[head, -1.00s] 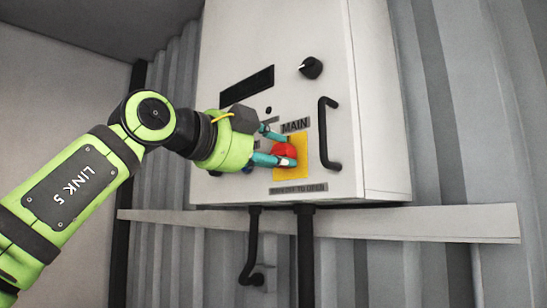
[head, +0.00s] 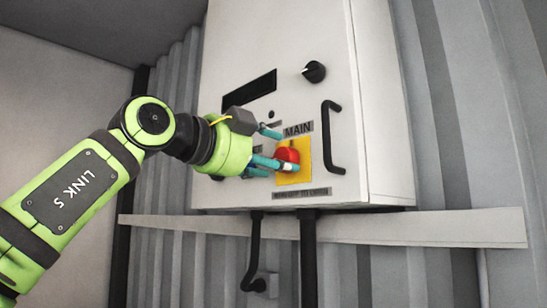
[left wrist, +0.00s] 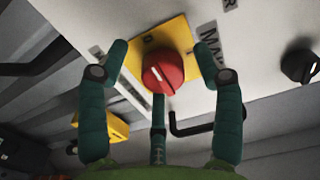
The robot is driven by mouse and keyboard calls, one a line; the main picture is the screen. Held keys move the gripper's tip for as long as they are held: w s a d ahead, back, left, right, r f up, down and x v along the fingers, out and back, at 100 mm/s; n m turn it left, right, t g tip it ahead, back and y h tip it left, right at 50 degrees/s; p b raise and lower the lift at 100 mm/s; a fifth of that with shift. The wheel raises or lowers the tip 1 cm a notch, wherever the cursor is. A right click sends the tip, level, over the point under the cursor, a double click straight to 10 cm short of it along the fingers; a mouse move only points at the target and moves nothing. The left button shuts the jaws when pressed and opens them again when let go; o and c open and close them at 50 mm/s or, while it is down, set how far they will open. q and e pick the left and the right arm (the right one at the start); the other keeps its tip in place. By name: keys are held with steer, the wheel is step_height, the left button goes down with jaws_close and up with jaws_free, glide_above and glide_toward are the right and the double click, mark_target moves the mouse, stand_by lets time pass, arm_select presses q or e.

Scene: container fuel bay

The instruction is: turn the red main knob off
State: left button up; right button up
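The red main knob (head: 287,154) sits on a yellow square plate (head: 304,172) below the MAIN label (head: 298,129) on a light grey cabinet. In the head view its raised grip stands roughly upright. In the left wrist view the red knob (left wrist: 163,72) shows clearly between the spread fingers, with a small white mark on its grip. My left gripper (head: 284,150) is open in front of the knob, its teal fingers apart. In the left wrist view the fingers (left wrist: 160,54) look clear of the knob, with nothing held. My right gripper is in neither view.
A black knob (head: 314,72) is at the cabinet's upper right. A black bar handle (head: 332,138) stands out just right of the yellow plate. Dark conduits (head: 308,250) run down below the cabinet, past a pale horizontal rail (head: 400,228). A yellow object (left wrist: 103,126) lies lower left in the wrist view.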

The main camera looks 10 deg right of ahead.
arm_select(q)
steer(key=shift+s+d, duration=0.1)
steer(key=shift+s, duration=0.1)
steer(key=shift+s+a, duration=0.3)
steer(key=v, duration=1.1)
steer(key=shift+w+a, duration=0.15)
steer(key=shift+a, duration=0.05)
steer(key=shift+f, duration=0.1)
